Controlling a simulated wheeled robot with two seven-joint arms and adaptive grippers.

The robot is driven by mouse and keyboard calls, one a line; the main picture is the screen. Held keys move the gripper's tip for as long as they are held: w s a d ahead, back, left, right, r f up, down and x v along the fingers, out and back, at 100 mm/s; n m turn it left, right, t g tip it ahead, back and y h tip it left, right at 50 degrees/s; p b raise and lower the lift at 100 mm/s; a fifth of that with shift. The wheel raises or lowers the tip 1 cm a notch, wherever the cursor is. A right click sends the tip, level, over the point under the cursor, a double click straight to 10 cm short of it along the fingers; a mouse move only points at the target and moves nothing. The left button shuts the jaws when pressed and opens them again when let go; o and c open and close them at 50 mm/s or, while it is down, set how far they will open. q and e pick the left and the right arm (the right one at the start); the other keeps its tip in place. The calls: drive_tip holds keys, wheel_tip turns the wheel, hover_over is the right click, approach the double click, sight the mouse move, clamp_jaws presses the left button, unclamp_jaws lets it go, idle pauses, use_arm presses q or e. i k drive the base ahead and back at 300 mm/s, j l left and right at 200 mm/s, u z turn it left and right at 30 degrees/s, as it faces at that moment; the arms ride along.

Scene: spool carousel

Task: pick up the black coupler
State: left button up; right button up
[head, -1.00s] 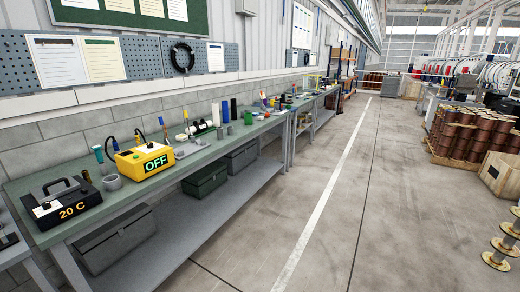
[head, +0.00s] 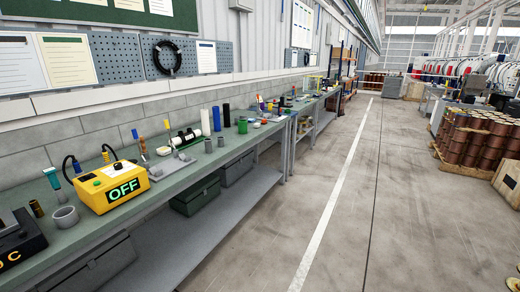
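I cannot tell for sure which thing is the black coupler. A small dark upright cylinder (head: 226,115) stands on the green workbench (head: 130,222), beside a blue cylinder (head: 217,119) and a white one (head: 205,122). A dark cylindrical piece (head: 190,134) lies on the bench left of them, partly hidden among other parts. Neither of my grippers is in view.
A yellow box reading OFF (head: 112,187), a grey cup (head: 65,217) and a black box (head: 18,238) stand on the near bench.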

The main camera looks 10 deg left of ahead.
sight(183, 139)
drive_tip(key=i+z, duration=0.1)
drive_tip(key=i, duration=0.45)
drive_tip(key=i+j, duration=0.15)
drive_tip(key=i, duration=0.35)
drive_tip(key=i+z, duration=0.15)
drive_tip(key=i, duration=0.4)
